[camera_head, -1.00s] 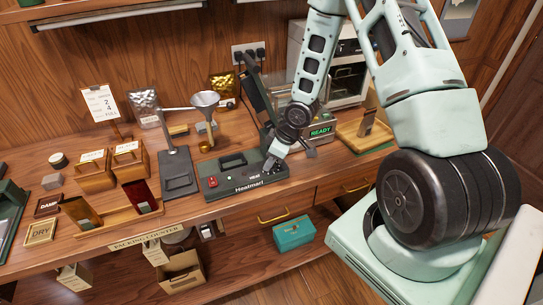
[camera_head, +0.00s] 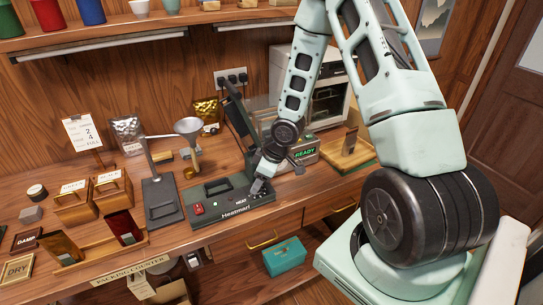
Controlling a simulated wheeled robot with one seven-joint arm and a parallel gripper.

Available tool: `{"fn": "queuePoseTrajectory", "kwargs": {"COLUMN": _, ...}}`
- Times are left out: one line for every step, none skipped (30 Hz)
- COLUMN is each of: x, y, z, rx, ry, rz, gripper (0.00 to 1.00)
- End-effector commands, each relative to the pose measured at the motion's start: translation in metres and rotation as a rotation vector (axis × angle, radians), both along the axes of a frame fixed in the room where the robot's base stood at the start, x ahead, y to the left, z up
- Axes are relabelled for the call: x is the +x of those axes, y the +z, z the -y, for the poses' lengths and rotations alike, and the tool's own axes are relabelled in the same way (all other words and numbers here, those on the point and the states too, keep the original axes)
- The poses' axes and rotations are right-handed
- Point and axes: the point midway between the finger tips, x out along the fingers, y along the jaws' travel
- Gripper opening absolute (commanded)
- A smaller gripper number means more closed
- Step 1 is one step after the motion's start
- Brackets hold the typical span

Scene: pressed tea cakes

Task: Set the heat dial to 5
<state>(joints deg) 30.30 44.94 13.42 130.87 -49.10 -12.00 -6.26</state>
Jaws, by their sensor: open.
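The heat sealer (camera_head: 227,200), a dark green-grey machine lettered "Heatmarl" or similar, sits on the counter's front part. A red button (camera_head: 198,209) shows at its left end, and a "HEAT" label shows near its right end. My gripper (camera_head: 259,186) is at the sealer's right end, pointing down at the area beside that label. It is open. The heat dial is hidden or too small to make out there, so its setting cannot be read. I cannot tell whether the fingers touch it.
A green "READY" display (camera_head: 305,152) stands right of my gripper. A black stand (camera_head: 160,200), a funnel (camera_head: 188,128) and wooden boxes (camera_head: 113,188) are to the left. A teal box (camera_head: 285,256) is on the lower shelf.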

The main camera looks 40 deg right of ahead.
Motion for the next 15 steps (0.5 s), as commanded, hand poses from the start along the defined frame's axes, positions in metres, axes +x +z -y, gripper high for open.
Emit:
{"fn": "queuePoseTrajectory", "kwargs": {"x": -0.003, "y": 0.012, "z": 0.004, "rx": -0.003, "ry": -0.004, "rz": 0.004, "gripper": 0.56}}
{"fn": "queuePoseTrajectory", "kwargs": {"x": -0.005, "y": 0.017, "z": 0.005, "rx": -0.002, "ry": -0.005, "rz": 0.004, "gripper": 0.56}}
{"fn": "queuePoseTrajectory", "kwargs": {"x": -0.007, "y": 0.025, "z": 0.007, "rx": -0.001, "ry": -0.005, "rz": 0.003, "gripper": 0.56}}
{"fn": "queuePoseTrajectory", "kwargs": {"x": -0.009, "y": 0.031, "z": 0.008, "rx": 0.0, "ry": -0.006, "rz": 0.003, "gripper": 0.56}}
{"fn": "queuePoseTrajectory", "kwargs": {"x": -0.011, "y": 0.037, "z": 0.01, "rx": -0.001, "ry": -0.006, "rz": 0.003, "gripper": 0.56}}
{"fn": "queuePoseTrajectory", "kwargs": {"x": -0.014, "y": 0.045, "z": 0.011, "rx": -0.001, "ry": -0.006, "rz": 0.003, "gripper": 0.56}}
{"fn": "queuePoseTrajectory", "kwargs": {"x": -0.016, "y": 0.05, "z": 0.012, "rx": 0.0, "ry": -0.006, "rz": 0.003, "gripper": 0.56}}
{"fn": "queuePoseTrajectory", "kwargs": {"x": -0.018, "y": 0.055, "z": 0.013, "rx": 0.0, "ry": -0.006, "rz": 0.001, "gripper": 0.56}}
{"fn": "queuePoseTrajectory", "kwargs": {"x": -0.02, "y": 0.062, "z": 0.015, "rx": 0.0, "ry": -0.005, "rz": 0.002, "gripper": 0.56}}
{"fn": "queuePoseTrajectory", "kwargs": {"x": -0.022, "y": 0.067, "z": 0.016, "rx": -0.002, "ry": -0.004, "rz": 0.002, "gripper": 0.56}}
{"fn": "queuePoseTrajectory", "kwargs": {"x": -0.023, "y": 0.073, "z": 0.018, "rx": -0.001, "ry": -0.005, "rz": 0.002, "gripper": 0.56}}
{"fn": "queuePoseTrajectory", "kwargs": {"x": -0.026, "y": 0.08, "z": 0.019, "rx": 0.0, "ry": -0.006, "rz": 0.001, "gripper": 0.56}}
{"fn": "queuePoseTrajectory", "kwargs": {"x": -0.028, "y": 0.085, "z": 0.02, "rx": 0.0, "ry": -0.004, "rz": 0.001, "gripper": 0.56}}
{"fn": "queuePoseTrajectory", "kwargs": {"x": -0.03, "y": 0.09, "z": 0.021, "rx": 0.0, "ry": -0.004, "rz": 0.0, "gripper": 0.56}}
{"fn": "queuePoseTrajectory", "kwargs": {"x": -0.032, "y": 0.097, "z": 0.023, "rx": -0.001, "ry": -0.005, "rz": 0.001, "gripper": 0.56}}
